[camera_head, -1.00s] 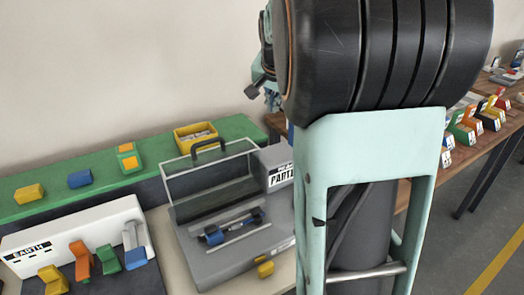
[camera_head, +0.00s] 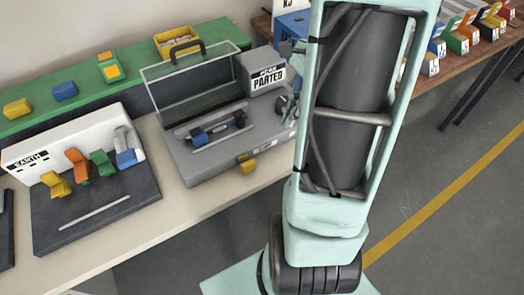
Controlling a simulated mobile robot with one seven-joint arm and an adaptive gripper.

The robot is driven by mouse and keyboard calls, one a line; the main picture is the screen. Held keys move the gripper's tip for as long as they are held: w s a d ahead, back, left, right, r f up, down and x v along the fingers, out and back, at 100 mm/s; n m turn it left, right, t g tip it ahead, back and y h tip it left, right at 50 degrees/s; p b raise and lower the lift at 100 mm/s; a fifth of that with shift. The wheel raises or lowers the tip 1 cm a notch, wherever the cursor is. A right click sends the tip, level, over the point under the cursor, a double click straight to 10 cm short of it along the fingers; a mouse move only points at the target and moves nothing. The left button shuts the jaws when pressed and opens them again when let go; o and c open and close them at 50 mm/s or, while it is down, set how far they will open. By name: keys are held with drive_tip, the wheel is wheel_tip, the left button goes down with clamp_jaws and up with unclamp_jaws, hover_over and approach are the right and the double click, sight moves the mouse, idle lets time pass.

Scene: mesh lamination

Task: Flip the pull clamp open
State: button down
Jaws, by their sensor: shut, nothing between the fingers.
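A grey case (camera_head: 211,165) with a raised clear lid stands open on the bench. A small yellow latch-like part (camera_head: 247,165) sits low on its front; I cannot tell whether this is the pull clamp. A blue and black device (camera_head: 216,128) lies inside the case. A black board (camera_head: 95,207) at left carries yellow (camera_head: 56,184), orange (camera_head: 77,166), green (camera_head: 103,162) and blue (camera_head: 125,157) levers. My gripper (camera_head: 285,105) shows only partly at the case's right end, behind my arm, and looks shut and empty. Whether it touches anything is hidden.
A green shelf (camera_head: 130,88) behind holds yellow, blue and green-orange blocks and a yellow bin (camera_head: 176,42). A labelled grey box (camera_head: 265,70) joins the case's back right. More coloured levers stand on a wooden table (camera_head: 455,62).

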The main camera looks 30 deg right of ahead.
sight(248, 167)
drive_tip(key=b+x, duration=0.1)
drive_tip(key=x, duration=0.9)
drive_tip(key=shift+b, duration=0.4)
drive_tip(key=a, duration=0.3)
drive_tip(key=shift+a, duration=0.5)
